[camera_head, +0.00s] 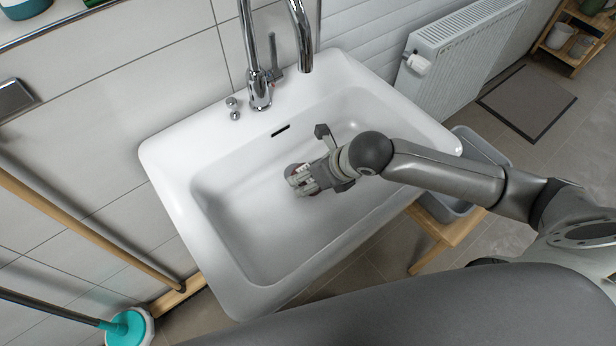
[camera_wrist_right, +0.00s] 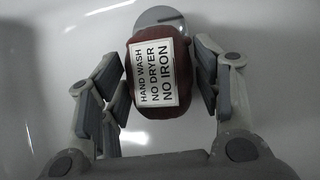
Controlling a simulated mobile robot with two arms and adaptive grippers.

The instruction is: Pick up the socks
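The socks (camera_wrist_right: 160,105) appear as a dark red-brown rolled bundle in the right wrist view. A white label on the bundle reads "HAND WASH NO DRYER NO IRON". The bundle is in the white sink (camera_head: 236,203), close to the round drain. My right gripper (camera_wrist_right: 162,85) has one finger on each side of the bundle, very near or touching it; I cannot tell whether it is clamped. In the head view my right gripper (camera_head: 301,181) reaches down into the basin and mostly hides the socks. My left gripper is not in view.
A chrome faucet (camera_head: 259,85) stands on the sink's back ledge. The basin walls surround my right gripper. A grey bin (camera_head: 483,146) and a wooden stool (camera_head: 440,236) are right of the sink, below my right arm. A radiator (camera_head: 462,48) is behind.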

